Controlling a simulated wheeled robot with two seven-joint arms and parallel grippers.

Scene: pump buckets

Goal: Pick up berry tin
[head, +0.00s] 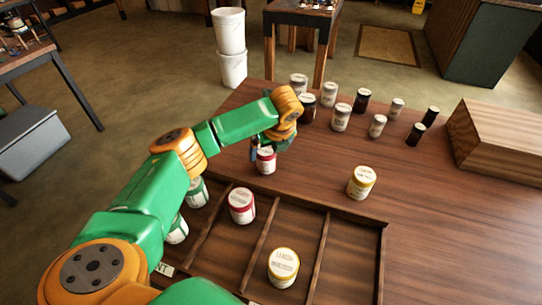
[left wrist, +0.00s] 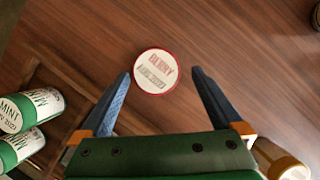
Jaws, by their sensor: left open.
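The berry tin (head: 265,163), white with a red band, stands on the table just beyond the divided tray. In the left wrist view its round red-rimmed lid (left wrist: 155,71) reads BERRY and lies between and slightly ahead of my fingertips. My left gripper (left wrist: 161,74) is open above it, one finger on each side, not closed on it. In the head view, my left gripper (head: 263,151) is mostly hidden behind my wrist. Another red-banded tin (head: 241,206) stands in a tray compartment. My right gripper is not in view.
The wooden tray (head: 384,262) also holds green mint tins (head: 196,193) at left and a lemon tin (head: 283,267). A yellow-banded tin (head: 361,183) stands right of the berry tin. Several white and dark jars (head: 341,118) stand farther back. A wooden box (head: 500,140) is at right.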

